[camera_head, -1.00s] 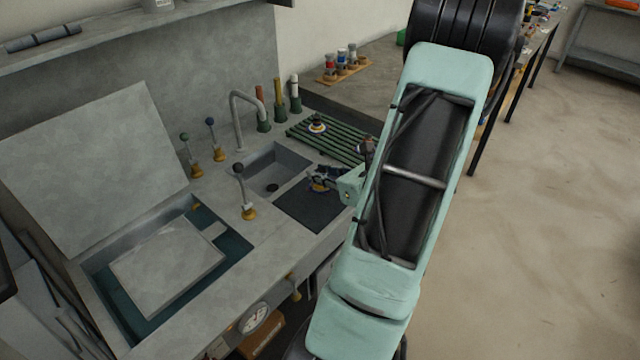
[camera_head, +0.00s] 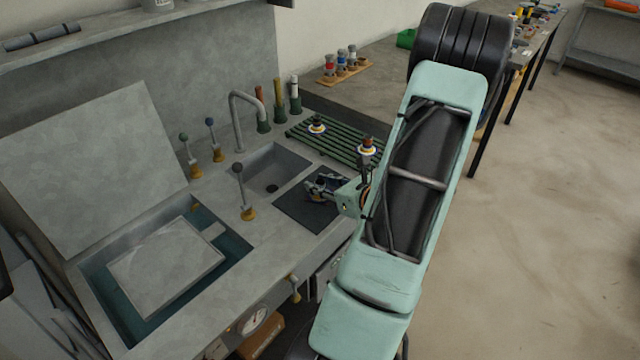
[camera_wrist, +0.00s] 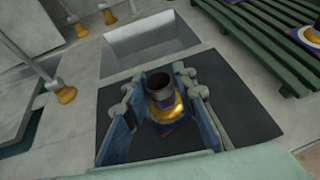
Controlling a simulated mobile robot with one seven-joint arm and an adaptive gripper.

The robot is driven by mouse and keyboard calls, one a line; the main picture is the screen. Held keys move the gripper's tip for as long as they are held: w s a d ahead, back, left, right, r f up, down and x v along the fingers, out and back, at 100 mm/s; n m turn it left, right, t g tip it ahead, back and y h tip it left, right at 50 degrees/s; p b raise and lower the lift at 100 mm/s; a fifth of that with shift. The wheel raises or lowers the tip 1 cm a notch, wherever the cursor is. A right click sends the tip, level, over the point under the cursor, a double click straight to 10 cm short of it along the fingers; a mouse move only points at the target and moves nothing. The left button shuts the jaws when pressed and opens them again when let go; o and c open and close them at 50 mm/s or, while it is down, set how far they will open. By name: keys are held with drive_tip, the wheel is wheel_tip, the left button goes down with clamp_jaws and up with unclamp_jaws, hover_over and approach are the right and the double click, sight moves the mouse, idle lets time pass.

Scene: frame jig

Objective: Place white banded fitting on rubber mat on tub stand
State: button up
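A fitting (camera_wrist: 165,107) with a dark open top, a gold band and blue lower down stands between my fingers in the wrist view. It is over the black rubber mat (camera_head: 290,214), beside the sink basin. My gripper (camera_head: 322,186) is low over the mat, its fingers on either side of the fitting; they look spread, with narrow gaps. The fingers hide part of the fitting, so its white band and exact contact with the mat are unclear. The mat lies on the grey tub stand (camera_head: 262,235).
A green slatted rack (camera_head: 345,140) behind the mat holds a banded fitting (camera_head: 316,126); another fitting (camera_head: 366,149) shows beside my arm. A tap (camera_head: 236,120), the sink (camera_head: 272,170) and an upright lever (camera_head: 242,195) stand left of the mat.

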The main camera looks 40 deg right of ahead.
drive_tip(key=shift+o, duration=0.9)
drive_tip(key=shift+r, duration=0.15)
drive_tip(key=shift+s+r, duration=0.2)
drive_tip(key=shift+s, duration=0.15)
drive_tip(key=v, duration=1.1)
drive_tip(key=shift+s+p, duration=0.15)
drive_tip(key=shift+p, duration=0.3)
